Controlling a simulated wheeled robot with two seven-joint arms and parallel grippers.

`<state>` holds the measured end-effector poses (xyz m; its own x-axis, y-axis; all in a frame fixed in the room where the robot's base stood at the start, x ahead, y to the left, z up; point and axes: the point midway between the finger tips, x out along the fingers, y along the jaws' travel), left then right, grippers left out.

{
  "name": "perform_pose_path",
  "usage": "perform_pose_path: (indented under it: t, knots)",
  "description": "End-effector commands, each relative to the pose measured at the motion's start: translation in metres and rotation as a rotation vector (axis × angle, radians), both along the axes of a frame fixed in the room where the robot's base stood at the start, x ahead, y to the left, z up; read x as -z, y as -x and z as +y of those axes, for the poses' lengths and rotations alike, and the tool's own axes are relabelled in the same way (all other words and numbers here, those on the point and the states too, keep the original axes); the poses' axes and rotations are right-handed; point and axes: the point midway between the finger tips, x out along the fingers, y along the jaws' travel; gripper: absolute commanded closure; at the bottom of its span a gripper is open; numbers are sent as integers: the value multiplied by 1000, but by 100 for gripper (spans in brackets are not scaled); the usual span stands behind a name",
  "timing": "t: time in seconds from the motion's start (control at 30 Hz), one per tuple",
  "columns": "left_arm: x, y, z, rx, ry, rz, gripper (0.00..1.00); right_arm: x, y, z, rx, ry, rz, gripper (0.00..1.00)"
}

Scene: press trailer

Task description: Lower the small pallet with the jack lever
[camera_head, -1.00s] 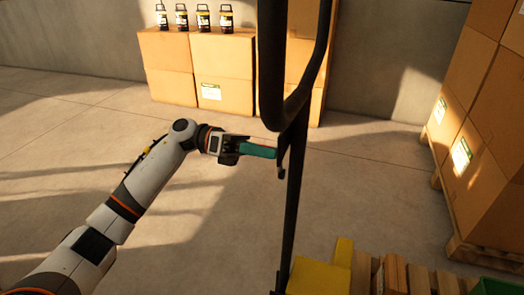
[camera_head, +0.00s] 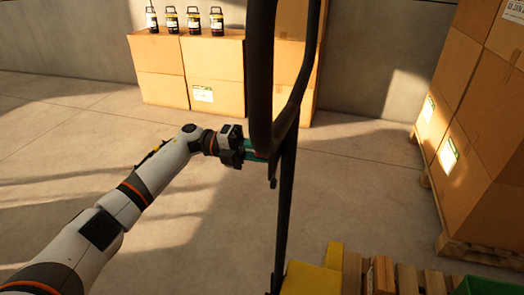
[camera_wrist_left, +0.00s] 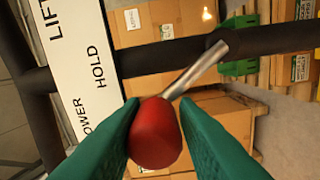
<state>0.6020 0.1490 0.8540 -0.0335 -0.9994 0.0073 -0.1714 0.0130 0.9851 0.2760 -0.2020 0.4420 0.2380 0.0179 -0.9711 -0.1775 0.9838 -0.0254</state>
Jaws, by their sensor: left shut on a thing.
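The jack lever's red knob (camera_wrist_left: 155,138) is between the teal fingers of my left gripper (camera_head: 257,151) in the left wrist view, and the fingers are shut on it. The lever's metal rod (camera_wrist_left: 202,68) runs from the knob up to a dark bar. A white label (camera_wrist_left: 92,45) beside it reads LIFT and HOLD, with a third word partly cut off. In the head view the black jack handle (camera_head: 262,95) stands upright and hides most of the fingertips. The yellow jack body (camera_head: 308,280) and wooden pallet boards (camera_head: 405,280) show at the bottom. My right gripper is not in view.
Stacked cartons (camera_head: 215,75) with several dark lanterns (camera_head: 194,20) on top stand by the back wall. Tall cartons on a pallet (camera_head: 475,250) stand at right. A green crate (camera_head: 482,285) is at the lower right. The floor around my left arm is clear.

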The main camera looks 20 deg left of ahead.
Motion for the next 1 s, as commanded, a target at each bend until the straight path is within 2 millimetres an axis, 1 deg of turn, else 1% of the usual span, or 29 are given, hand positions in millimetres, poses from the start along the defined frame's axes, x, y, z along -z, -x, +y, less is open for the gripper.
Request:
perform_pose_path:
  t: [0.03, 0.3, 0.77, 0.8, 0.87, 0.9, 1.0]
  knots:
    - [2, 2, -3, 14, 2, 27, 100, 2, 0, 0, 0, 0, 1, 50]
    - [5, -2, -4, 15, -1, 98, 100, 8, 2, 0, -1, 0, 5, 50]
    - [5, -2, -4, 15, -1, 109, 100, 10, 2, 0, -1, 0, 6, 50]
    - [5, -2, -4, 15, -1, 109, 68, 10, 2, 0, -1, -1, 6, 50]
    - [5, -3, -3, 14, -1, 108, 58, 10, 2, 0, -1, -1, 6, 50]
    - [5, -3, -3, 13, -2, 107, 55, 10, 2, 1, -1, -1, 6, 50]
    - [5, -3, -2, 10, -2, 106, 55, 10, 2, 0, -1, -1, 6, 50]
